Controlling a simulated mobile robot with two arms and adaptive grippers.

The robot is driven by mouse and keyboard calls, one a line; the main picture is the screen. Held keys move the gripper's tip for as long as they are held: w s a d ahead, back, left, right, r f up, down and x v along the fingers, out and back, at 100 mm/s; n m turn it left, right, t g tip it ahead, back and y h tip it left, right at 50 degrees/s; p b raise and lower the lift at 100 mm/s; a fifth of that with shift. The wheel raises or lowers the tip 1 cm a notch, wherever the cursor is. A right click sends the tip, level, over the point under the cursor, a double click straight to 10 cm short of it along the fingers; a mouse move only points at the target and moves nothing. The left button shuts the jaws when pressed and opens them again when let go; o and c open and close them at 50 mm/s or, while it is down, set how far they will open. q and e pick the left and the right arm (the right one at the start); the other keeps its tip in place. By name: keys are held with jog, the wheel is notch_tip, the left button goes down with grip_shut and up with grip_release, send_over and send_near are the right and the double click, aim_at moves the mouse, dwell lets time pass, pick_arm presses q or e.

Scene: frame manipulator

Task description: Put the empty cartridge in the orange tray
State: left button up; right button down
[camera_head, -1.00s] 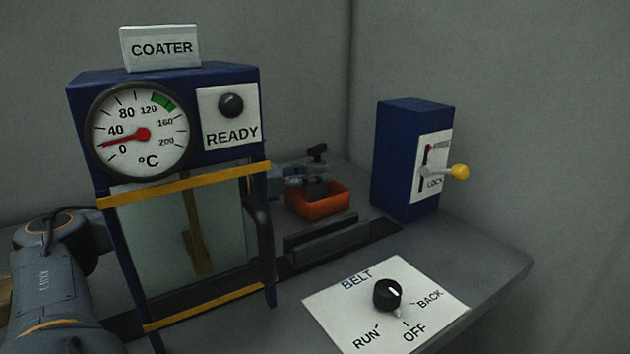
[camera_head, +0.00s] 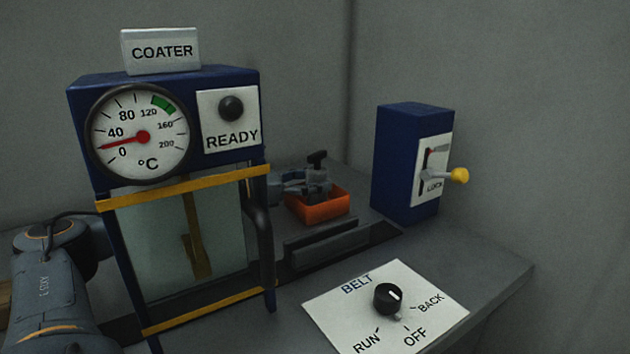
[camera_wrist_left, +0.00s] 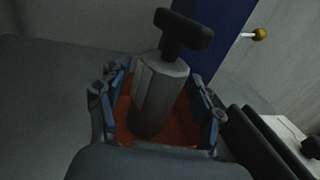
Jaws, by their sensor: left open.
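The cartridge (camera_wrist_left: 160,98) is a grey cylinder with a black T-shaped handle. In the left wrist view it stands roughly upright over the orange floor of the tray (camera_wrist_left: 187,128). The cartridge's foot is partly hidden. My right gripper is not in view.
The blue coater (camera_head: 80,105) with a gauge stands at left, in front of my left arm. A blue lock box (camera_head: 395,165) with a yellow-knobbed lever (camera_head: 459,175) is right of the tray. The belt panel (camera_head: 340,305) with a black dial lies in front.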

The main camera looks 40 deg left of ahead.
pick_arm(q)
jog(key=b+v, duration=0.2)
jog(key=v, duration=0.3)
jog(key=shift+s+a+f, duration=0.15)
jog(key=shift+s+a, duration=0.1)
jog(key=shift+s, duration=0.05)
jog(key=b+v, duration=0.1)
jog(key=v, duration=0.4)
jog(key=shift+s, duration=0.25)
jog(key=shift+s+a+r+b, duration=0.2)
jog(key=shift+s+r+b, duration=0.05)
jog(key=shift+s+b, duration=0.1)
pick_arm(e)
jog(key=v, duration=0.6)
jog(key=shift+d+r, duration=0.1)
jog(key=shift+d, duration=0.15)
